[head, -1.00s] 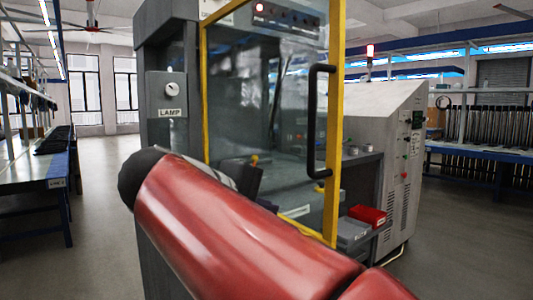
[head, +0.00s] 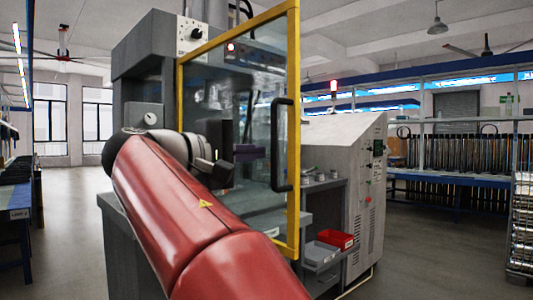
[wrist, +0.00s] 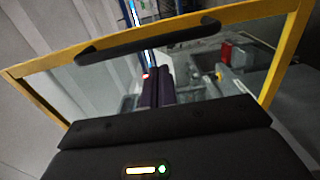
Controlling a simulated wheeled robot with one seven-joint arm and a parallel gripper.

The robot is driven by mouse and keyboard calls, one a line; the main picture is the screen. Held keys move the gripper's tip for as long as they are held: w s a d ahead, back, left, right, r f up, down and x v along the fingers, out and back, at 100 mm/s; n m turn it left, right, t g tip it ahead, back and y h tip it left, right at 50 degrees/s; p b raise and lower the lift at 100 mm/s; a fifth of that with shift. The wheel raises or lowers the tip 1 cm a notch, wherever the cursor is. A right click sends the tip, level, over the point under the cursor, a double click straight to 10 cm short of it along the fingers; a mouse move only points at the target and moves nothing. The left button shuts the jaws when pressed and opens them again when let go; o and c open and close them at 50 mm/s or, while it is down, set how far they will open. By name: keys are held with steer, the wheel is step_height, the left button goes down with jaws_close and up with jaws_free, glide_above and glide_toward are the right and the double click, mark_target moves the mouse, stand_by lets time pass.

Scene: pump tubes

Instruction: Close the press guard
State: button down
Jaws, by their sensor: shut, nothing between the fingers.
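The press guard (head: 240,110) is a clear panel in a yellow frame. It stands swung out from the grey press (head: 140,80), partly open. Its black bar handle (head: 277,145) is on the right side of the panel; the handle also shows across the top of the wrist view (wrist: 147,40). My gripper (head: 250,152) is level with the handle and to its left, in line with the panel. Its dark purple fingers (wrist: 158,88) are shut and empty, and overlap the panel in the wrist view. I cannot tell whether they touch it.
A grey cabinet (head: 345,165) stands to the right, with a red bin (head: 335,239) low beside the guard's edge. A blue bench (head: 20,205) is at far left. Open floor lies on both sides.

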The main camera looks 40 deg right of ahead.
mark_target(279, 151)
steer(key=shift+w+d, duration=0.1)
steer(key=shift+d, duration=1.85)
